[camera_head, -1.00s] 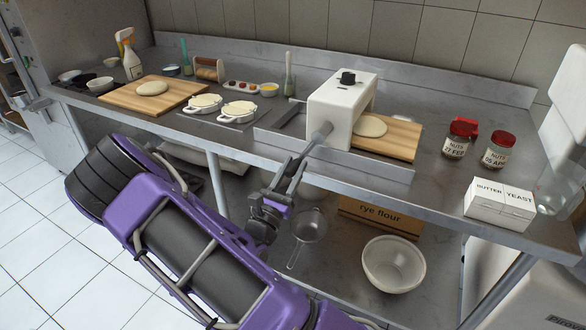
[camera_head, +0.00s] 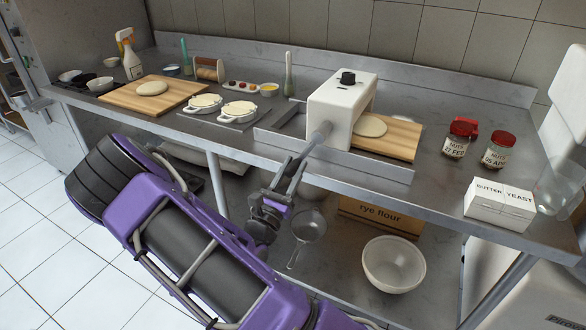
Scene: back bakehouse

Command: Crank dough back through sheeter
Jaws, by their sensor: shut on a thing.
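The white dough sheeter (camera_head: 341,104) stands on the steel bench with a black knob on top. A round of dough (camera_head: 369,126) lies on a wooden board (camera_head: 401,137) at the sheeter's right side, close against its body. The sheeter's crank (camera_head: 321,135) sticks out from the front of the body toward me. My gripper (camera_head: 300,163) is at the crank's outer end, in front of the bench edge, and is shut on it. The exact contact between fingers and handle is small and partly hidden by the gripper.
Two white dishes (camera_head: 205,103) stand between that board and the sheeter. Jars (camera_head: 460,138) and a butter and yeast box (camera_head: 499,204) stand at right. A bowl (camera_head: 393,265) and sieve (camera_head: 309,227) are on the lower shelf.

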